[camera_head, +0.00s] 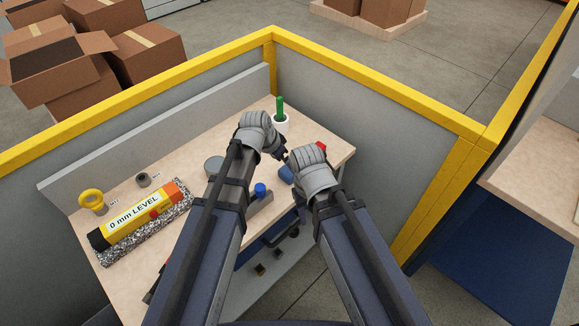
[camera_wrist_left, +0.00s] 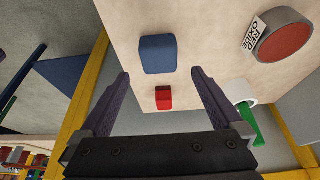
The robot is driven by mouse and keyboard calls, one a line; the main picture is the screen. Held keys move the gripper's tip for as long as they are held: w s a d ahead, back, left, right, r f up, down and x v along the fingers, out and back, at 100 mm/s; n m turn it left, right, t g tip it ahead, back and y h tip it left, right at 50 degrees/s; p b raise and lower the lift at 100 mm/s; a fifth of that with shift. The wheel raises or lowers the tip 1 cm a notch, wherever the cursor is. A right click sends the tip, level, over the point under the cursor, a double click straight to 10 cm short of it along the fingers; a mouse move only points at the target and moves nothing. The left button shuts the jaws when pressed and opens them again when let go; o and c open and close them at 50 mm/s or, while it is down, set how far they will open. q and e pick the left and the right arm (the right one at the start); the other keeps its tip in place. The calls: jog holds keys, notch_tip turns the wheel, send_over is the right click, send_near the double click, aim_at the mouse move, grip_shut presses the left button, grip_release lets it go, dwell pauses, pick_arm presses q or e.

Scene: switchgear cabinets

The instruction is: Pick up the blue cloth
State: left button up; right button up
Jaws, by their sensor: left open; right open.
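The blue cloth (camera_wrist_left: 158,54) is a small folded, rounded pad lying on the light wooden bench top in the left wrist view. In the head view the blue cloth (camera_head: 286,175) shows partly, between my two arms. My left gripper (camera_wrist_left: 160,77) is open and empty, with the cloth framed between and beyond its fingertips. In the head view my left gripper (camera_head: 281,153) is above the bench near the cloth, its fingers mostly hidden. My right gripper (camera_head: 292,160) is close beside it on the right; its fingers are largely hidden by its wrist.
A red block (camera_wrist_left: 163,98) lies near the cloth. A white cup with a green handle (camera_head: 280,112) stands at the bench's far corner. A "RED OXIDE" tin (camera_wrist_left: 285,42) is close by. A yellow level (camera_head: 140,215) and yellow ring (camera_head: 91,198) are at left. Yellow-topped walls border the bench.

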aim_at(289, 173)
pick_arm(q)
jog(key=shift+d+f+b, duration=0.1)
jog(key=shift+f+b, duration=0.25)
jog(key=shift+b, duration=0.1)
jog(key=shift+b+x, duration=0.85)
jog(key=shift+x, duration=0.2)
jog(key=shift+r, duration=0.1)
jog(key=b+x, duration=0.4)
jog(key=x, duration=0.1)
jog(key=shift+w+b, duration=0.1)
jog(key=shift+b, duration=0.25)
jog(key=c, duration=1.3)
